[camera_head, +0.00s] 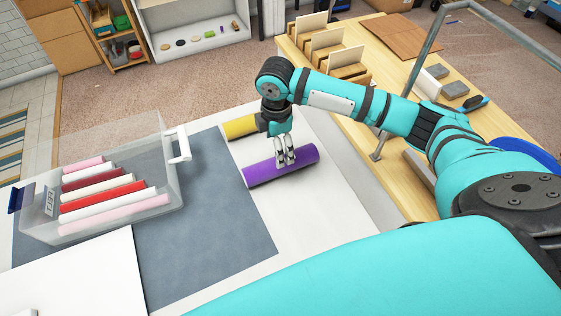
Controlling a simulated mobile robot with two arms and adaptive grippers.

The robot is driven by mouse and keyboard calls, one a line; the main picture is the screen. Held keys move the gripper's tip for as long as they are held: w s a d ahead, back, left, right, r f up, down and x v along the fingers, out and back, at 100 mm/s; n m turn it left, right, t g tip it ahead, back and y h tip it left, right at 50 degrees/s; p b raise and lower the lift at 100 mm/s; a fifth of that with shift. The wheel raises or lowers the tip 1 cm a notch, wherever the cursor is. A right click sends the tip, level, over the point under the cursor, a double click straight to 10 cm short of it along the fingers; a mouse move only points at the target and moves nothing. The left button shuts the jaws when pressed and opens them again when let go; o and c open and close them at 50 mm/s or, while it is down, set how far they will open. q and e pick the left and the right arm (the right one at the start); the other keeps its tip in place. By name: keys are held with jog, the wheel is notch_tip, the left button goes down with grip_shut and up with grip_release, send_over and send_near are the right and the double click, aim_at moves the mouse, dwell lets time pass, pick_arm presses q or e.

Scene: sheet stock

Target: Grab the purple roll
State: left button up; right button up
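The two pale fingers are close together and cover a small part of the roll. Whether they grip it or only stand over it cannot be told. My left gripper is not in view.
A yellow roll (240,127) lies just behind the purple roll, partly hidden by my gripper. A clear bin (150,157) with several red, pink and white rolls stands at left. A wooden bench (400,165) stands at right.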

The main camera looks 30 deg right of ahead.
notch_tip(320, 180, down, 3)
jog(key=shift+w+r, duration=0.1)
jog(key=shift+w, duration=0.05)
jog(key=shift+f, duration=0.5)
jog(key=shift+a+f+p, duration=0.1)
jog(key=shift+f+p, duration=0.25)
jog(key=shift+p, duration=0.05)
notch_tip(320, 180, down, 4)
jog(key=shift+a+r+p, duration=0.1)
jog(key=shift+r+p, duration=0.05)
jog(key=shift+p, duration=0.25)
jog(key=shift+f, duration=0.35)
jog(key=c, duration=1.2)
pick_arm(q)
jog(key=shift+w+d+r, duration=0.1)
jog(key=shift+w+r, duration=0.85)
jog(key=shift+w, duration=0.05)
pick_arm(e)
jog(key=shift+c, duration=0.4)
jog(key=shift+r, duration=0.1)
